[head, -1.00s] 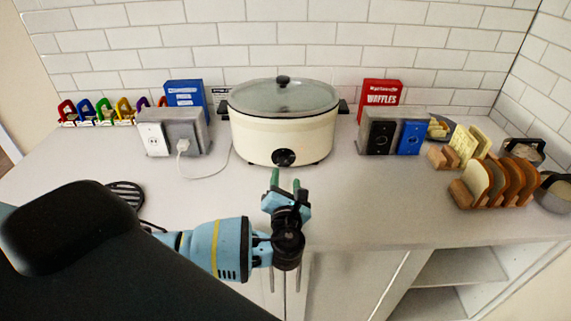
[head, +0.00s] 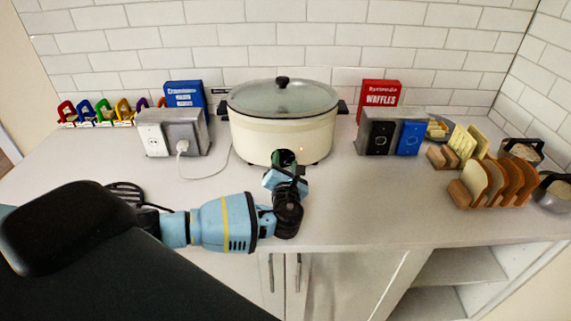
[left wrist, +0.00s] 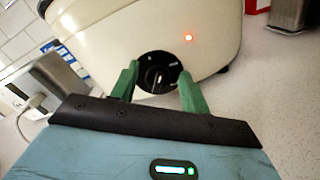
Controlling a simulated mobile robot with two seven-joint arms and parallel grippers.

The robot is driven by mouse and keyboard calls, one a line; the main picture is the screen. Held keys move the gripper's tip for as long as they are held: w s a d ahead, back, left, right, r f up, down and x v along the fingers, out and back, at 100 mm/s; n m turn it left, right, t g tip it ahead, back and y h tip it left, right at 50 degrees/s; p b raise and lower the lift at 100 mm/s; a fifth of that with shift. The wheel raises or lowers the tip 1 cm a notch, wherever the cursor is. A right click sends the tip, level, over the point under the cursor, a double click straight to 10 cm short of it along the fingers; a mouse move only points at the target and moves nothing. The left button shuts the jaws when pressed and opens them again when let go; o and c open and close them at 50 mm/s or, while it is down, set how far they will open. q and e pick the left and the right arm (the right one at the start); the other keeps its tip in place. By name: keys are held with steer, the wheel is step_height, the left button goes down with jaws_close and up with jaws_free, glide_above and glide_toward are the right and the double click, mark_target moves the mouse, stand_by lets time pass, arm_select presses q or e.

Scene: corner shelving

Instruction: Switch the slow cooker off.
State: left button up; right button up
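The cream slow cooker (head: 270,137) with a glass lid (head: 283,97) stands on the counter against the tiled wall. Its round black dial (left wrist: 158,75) is low on the front, and a small orange-red light (left wrist: 188,37) glows beside it. My left gripper (head: 286,160) is at the cooker's front. In the left wrist view, its two green fingers (left wrist: 160,82) are apart on either side of the dial, with the knob between them. I cannot tell whether they touch it. In the head view the gripper hides part of the dial. My right gripper is not in view.
A grey outlet box (head: 187,132) with a white plug and cord stands left of the cooker. A switch box (head: 376,138) with black and blue plates stands right. Toast in a rack (head: 497,186) is farther right. The counter before the cooker is mostly clear.

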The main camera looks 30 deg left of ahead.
arm_select(q)
steer(key=c, duration=0.8)
steer(key=shift+n, duration=0.3)
steer(key=shift+s+a+n, duration=0.1)
steer(key=shift+n, duration=1.1)
steer(key=shift+a+r+n, duration=0.1)
steer(key=shift+a+n, duration=0.1)
steer(key=shift+n, duration=1.7)
steer(key=o, duration=0.9)
steer(key=shift+s, duration=0.1)
steer(key=shift+o, duration=0.2)
